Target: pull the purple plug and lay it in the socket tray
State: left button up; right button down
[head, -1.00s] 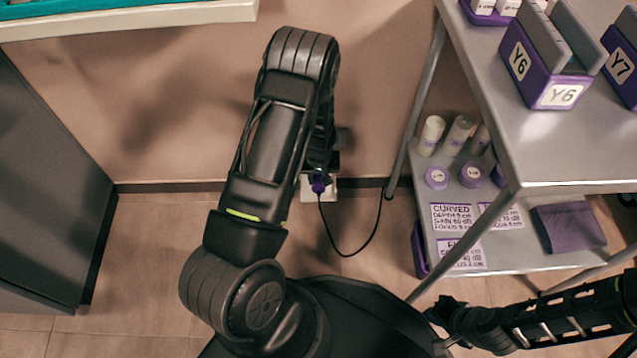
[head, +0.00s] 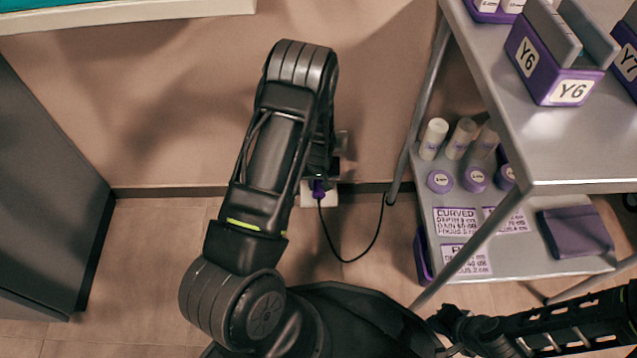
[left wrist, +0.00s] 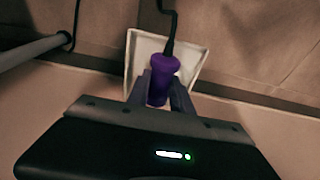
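The purple plug (head: 318,189) is low by the wall, with a black cord running from it. In the left wrist view the plug (left wrist: 162,80) sits between the two fingers of my left gripper (left wrist: 160,94), which are shut on it. A white square tray with a raised rim (left wrist: 194,57) shows behind the plug; whether they touch cannot be told. In the head view the tray (head: 306,199) is partly hidden by my left arm, as is most of my left gripper (head: 318,178). My right gripper (head: 442,320) is at the lower right, dark and away from the plug; its fingers are unclear.
A metal shelf cart (head: 590,150) stands at the right, with purple boxes on top and bottles, purple-capped jars and printed cards below. The cord (head: 352,259) loops over the floor toward its leg. A grey cabinet (head: 45,200) is at the left. Floor between is open.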

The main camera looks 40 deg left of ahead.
pick_arm(q)
jog(key=o, duration=0.5)
jog(key=shift+o, duration=0.2)
jog(key=shift+r, duration=0.1)
jog(key=r+p, duration=0.1)
jog(key=r, duration=0.1)
jog(key=r+p, duration=0.1)
jog(key=r, duration=0.2)
jog(key=s+r+p, duration=0.1)
jog(key=r, duration=0.1)
jog(key=shift+d+r+p, duration=0.3)
jog(key=shift+d+p, duration=0.05)
jog(key=shift+p, duration=0.05)
